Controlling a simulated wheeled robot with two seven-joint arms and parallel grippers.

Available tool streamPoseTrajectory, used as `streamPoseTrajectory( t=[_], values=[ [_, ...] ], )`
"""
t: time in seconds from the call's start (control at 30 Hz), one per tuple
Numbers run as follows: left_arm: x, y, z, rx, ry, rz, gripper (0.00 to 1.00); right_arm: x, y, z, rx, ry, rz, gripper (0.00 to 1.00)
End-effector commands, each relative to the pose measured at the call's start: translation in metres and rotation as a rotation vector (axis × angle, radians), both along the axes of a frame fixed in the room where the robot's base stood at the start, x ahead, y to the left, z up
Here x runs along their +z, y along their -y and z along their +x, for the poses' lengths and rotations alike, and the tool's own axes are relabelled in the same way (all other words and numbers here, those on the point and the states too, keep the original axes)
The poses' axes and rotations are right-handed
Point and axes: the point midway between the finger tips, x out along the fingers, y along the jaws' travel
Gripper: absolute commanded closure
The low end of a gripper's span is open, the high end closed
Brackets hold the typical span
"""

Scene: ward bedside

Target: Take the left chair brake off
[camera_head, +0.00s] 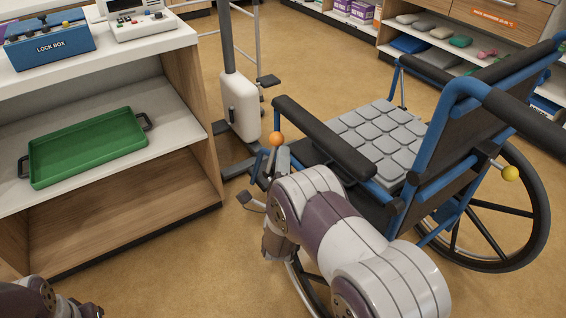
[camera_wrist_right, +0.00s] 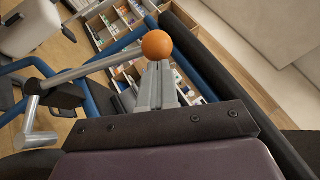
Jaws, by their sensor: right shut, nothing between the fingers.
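The wheelchair (camera_head: 445,140) has a blue frame and a grey padded seat. An orange ball knob (camera_head: 276,139) tops a brake lever on its near side; the knob (camera_wrist_right: 157,45) and its metal lever (camera_wrist_right: 100,68) show large in the right wrist view. The lever runs from the knob down to a dark pivot at the left. My right gripper (camera_head: 282,158) is shut and empty, its fingertips (camera_wrist_right: 160,75) right by the knob; I cannot tell whether they touch it. A yellow ball knob (camera_head: 510,173) is on the chair's far side. Only part of my left arm shows, at the lower left.
A shelf unit (camera_head: 190,110) at the left holds a green tray (camera_head: 90,150), a blue lock box (camera_head: 50,47) and a white device (camera_head: 140,25). A white stand (camera_head: 238,105) is behind the knob. Stocked shelves line the back.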

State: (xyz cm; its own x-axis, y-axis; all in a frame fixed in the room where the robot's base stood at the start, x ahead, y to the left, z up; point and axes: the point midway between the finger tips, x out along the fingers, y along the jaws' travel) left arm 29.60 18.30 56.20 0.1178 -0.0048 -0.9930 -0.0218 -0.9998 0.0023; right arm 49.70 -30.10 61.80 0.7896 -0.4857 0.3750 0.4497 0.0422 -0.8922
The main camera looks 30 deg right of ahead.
Motion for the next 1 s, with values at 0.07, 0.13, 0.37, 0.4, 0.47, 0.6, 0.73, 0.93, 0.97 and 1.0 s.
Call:
streamPoseTrajectory(
  t=[0.07,0.13,0.37,0.4,0.47,0.6,0.73,0.93,0.97,1.0],
  values=[
    [0.0,0.0,0.0,0.0,0.0,0.0,1.0,0.0,0.0,0.0,0.0,0.0,0.0,1.0],
    [0.001,0.0,0.0,0.0,0.0,0.0,1.0,0.001,0.0,0.0,0.0,-0.002,0.0,1.0],
    [0.017,0.0,0.0,0.0,0.0,0.0,1.0,0.011,-0.001,0.008,0.0,-0.057,-0.004,1.0],
    [0.022,0.0,0.0,0.0,0.0,0.0,1.0,0.014,-0.001,0.011,0.0,-0.076,-0.006,1.0],
    [0.031,0.0,0.0,0.0,0.0,0.0,1.0,0.019,-0.002,0.017,0.0,-0.112,-0.01,1.0],
    [0.052,0.0,0.0,0.0,0.0,0.0,1.0,0.028,-0.003,0.034,0.0,-0.215,-0.02,1.0],
    [0.069,0.0,0.0,0.0,0.0,0.0,1.0,0.034,-0.005,0.051,0.0,-0.321,-0.029,1.0],
    [0.086,0.0,0.0,0.0,0.0,0.0,1.0,0.036,-0.008,0.078,0.001,-0.474,-0.044,1.0],
    [0.087,0.0,0.0,0.0,0.0,0.0,1.0,0.036,-0.008,0.081,0.0,-0.496,-0.046,1.0],
    [0.088,0.0,0.0,0.0,0.0,0.0,1.0,0.035,-0.009,0.085,0.001,-0.522,-0.049,1.0]
  ],
)
